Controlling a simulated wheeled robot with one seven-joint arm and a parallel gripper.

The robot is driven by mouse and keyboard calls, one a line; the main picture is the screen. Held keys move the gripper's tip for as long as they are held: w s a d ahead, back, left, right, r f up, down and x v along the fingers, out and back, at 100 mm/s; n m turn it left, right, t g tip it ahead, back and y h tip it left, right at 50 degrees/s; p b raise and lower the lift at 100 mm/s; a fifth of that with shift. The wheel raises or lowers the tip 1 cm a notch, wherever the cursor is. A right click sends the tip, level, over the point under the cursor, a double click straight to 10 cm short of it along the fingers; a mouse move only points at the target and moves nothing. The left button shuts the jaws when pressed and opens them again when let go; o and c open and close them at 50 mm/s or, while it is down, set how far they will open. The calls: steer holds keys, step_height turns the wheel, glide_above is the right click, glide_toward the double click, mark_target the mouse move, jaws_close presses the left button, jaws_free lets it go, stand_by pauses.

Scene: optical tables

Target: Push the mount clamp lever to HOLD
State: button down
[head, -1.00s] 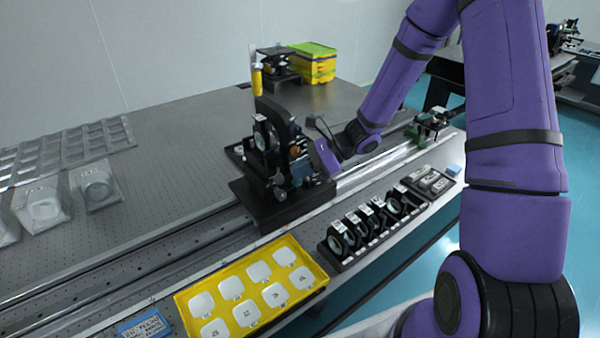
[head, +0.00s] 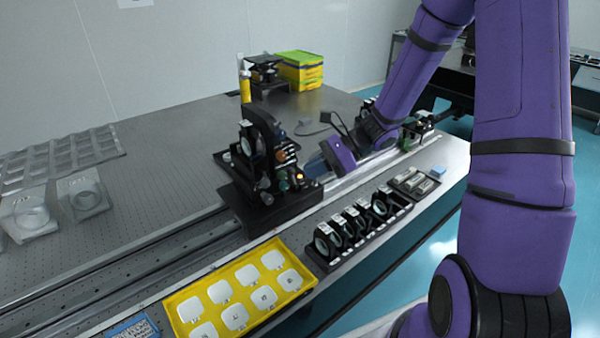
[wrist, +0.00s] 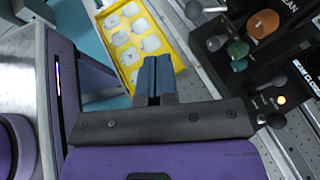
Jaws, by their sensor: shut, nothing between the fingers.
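The dark mount (head: 254,122) stands upright on a black base on the rail, left of my gripper. In the wrist view its controls are at the right: an orange-brown knob (wrist: 262,23), a green knob (wrist: 238,50), grey ball ends (wrist: 215,43) and a black ball-ended lever (wrist: 275,120) beside a glowing amber lamp (wrist: 282,100). The small labels are not readable enough to tell which lever is the clamp lever or its setting. My gripper (wrist: 154,68) is shut and empty, apart from these controls. It also shows right of the mount in the head view (head: 314,165).
A yellow tray (head: 172,307) of white pieces lies in front of the mount. A rack of round optics (head: 350,228) stands to its right, near the table edge. Clear plastic holders (head: 85,195) sit at left. A yellow bottle (head: 245,88) stands behind the mount.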

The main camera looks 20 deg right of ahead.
steer(key=shift+s+d+r, duration=0.6)
steer(key=shift+s+d, duration=0.1)
steer(key=shift+s, duration=0.2)
steer(key=shift+s+d+r, duration=0.55)
steer(key=shift+s+d, duration=0.15)
steer(key=shift+s, duration=0.2)
steer(key=s+r+n+t+h, duration=0.3)
steer(key=s+r+n+h, duration=0.9)
steer(key=s+r+n, duration=0.7)
steer(key=shift+s+d+r+n+t, duration=0.2)
steer(key=shift+d+r+n+t, duration=0.15)
steer(key=shift+r, duration=0.6)
steer(key=shift+a, duration=0.15)
